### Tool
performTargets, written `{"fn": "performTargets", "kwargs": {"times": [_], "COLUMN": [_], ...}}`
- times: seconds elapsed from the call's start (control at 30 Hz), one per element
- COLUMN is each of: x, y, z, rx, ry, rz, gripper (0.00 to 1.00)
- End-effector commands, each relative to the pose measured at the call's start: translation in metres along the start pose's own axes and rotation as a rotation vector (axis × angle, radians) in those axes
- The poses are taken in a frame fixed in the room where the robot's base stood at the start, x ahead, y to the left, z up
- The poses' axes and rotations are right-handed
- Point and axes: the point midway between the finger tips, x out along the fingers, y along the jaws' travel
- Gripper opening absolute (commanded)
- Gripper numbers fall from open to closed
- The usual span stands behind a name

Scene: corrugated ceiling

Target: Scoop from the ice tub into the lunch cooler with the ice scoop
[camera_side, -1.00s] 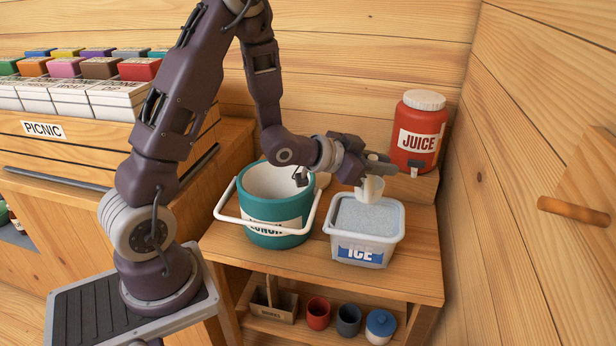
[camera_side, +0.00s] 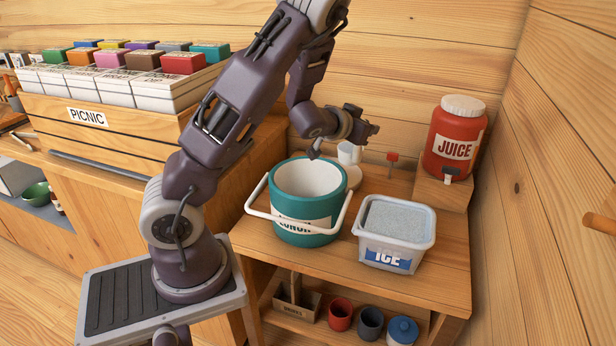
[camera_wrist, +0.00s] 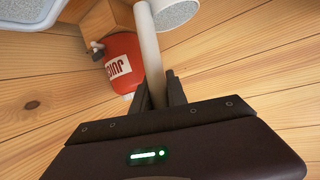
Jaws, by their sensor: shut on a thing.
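My gripper (camera_side: 368,131) is shut on the pale handle of the ice scoop (camera_side: 348,152). In the wrist view the handle (camera_wrist: 149,50) runs up between my fingers (camera_wrist: 159,90), and the bowl (camera_wrist: 175,13) holds grainy grey-white ice. The teal lunch cooler (camera_side: 292,225) stands open on the table, its white handle lowered at the front. The scoop appears above and behind the cooler's right rear rim in the side view. The ice tub (camera_side: 388,259), clear-walled and full of ice, stands to the cooler's right. The cooler's inner floor is hidden.
A red juice jug (camera_side: 453,140) stands on a wooden block (camera_side: 440,192) at the back right. Cups (camera_side: 340,316) sit on the lower shelf. A picnic crate (camera_side: 120,125) is at left.

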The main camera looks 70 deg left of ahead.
Motion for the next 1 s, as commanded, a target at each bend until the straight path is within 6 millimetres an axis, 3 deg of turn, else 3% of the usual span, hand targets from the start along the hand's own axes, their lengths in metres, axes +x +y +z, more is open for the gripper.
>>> {"fn": "performTargets", "kwargs": {"times": [0.27,0.5,0.83,1.0], "x": [0.000,-0.006,-0.027,-0.042], "y": [-0.044,-0.076,-0.104,-0.107], "z": [0.004,0.021,0.033,0.040], "rx": [-0.069,-0.134,-0.222,-0.257], "ry": [-0.024,-0.051,-0.081,-0.094], "rz": [-0.180,-0.346,-0.557,-0.637], "gripper": [0.00,0.00,0.00,0.00]}}
